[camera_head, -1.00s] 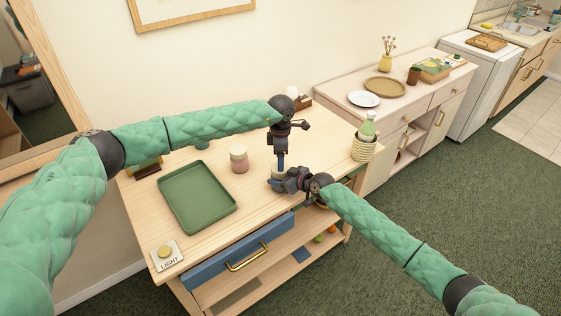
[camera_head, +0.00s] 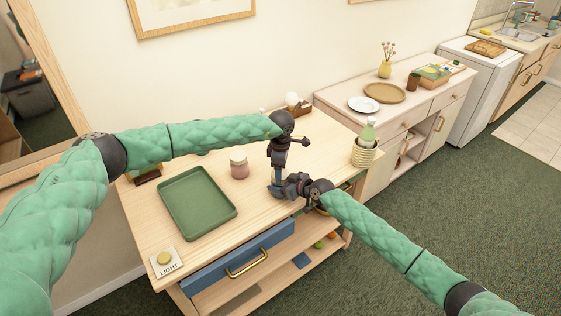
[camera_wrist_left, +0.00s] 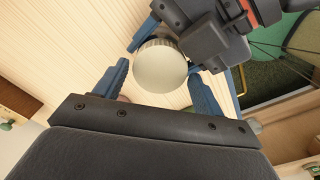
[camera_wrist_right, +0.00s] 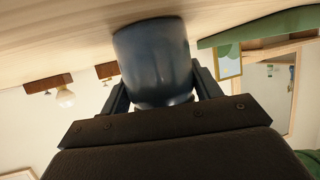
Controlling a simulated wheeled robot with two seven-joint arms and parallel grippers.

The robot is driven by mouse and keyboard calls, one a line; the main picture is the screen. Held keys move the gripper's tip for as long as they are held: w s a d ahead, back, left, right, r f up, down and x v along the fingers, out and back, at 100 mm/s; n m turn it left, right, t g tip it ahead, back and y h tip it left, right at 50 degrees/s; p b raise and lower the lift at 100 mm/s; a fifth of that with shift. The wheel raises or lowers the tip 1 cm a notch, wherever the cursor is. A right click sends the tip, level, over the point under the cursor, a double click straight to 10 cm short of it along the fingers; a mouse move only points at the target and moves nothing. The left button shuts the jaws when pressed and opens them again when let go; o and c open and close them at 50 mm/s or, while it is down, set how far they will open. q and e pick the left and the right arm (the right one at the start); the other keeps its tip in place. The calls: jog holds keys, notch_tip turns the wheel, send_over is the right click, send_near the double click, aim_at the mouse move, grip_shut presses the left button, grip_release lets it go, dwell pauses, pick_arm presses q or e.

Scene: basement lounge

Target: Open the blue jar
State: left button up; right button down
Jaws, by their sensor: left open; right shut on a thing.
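The blue jar (camera_wrist_right: 152,55) stands on the wooden table between the fingers of my right gripper (camera_wrist_right: 158,82), which is shut on its body. Its round pale lid (camera_wrist_left: 161,67) faces my left wrist camera. My left gripper (camera_head: 277,180) is open above the jar, with one blue finger on each side of the lid; I cannot tell whether they touch it. In the head view my right gripper (camera_head: 285,188) comes in from the right, and the grippers hide most of the jar.
On the table (camera_head: 150,225) are a green tray (camera_head: 197,204), a pink jar with a pale lid (camera_head: 239,166), and a light button (camera_head: 165,260). A blue drawer (camera_head: 240,256) is below.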

pick_arm(q)
jog(key=shift+f, duration=0.75)
jog(key=c, duration=0.8)
jog(key=shift+n, duration=1.4)
jog(key=shift+r, duration=0.2)
jog(key=shift+r, duration=0.35)
jog(key=shift+r, duration=0.6)
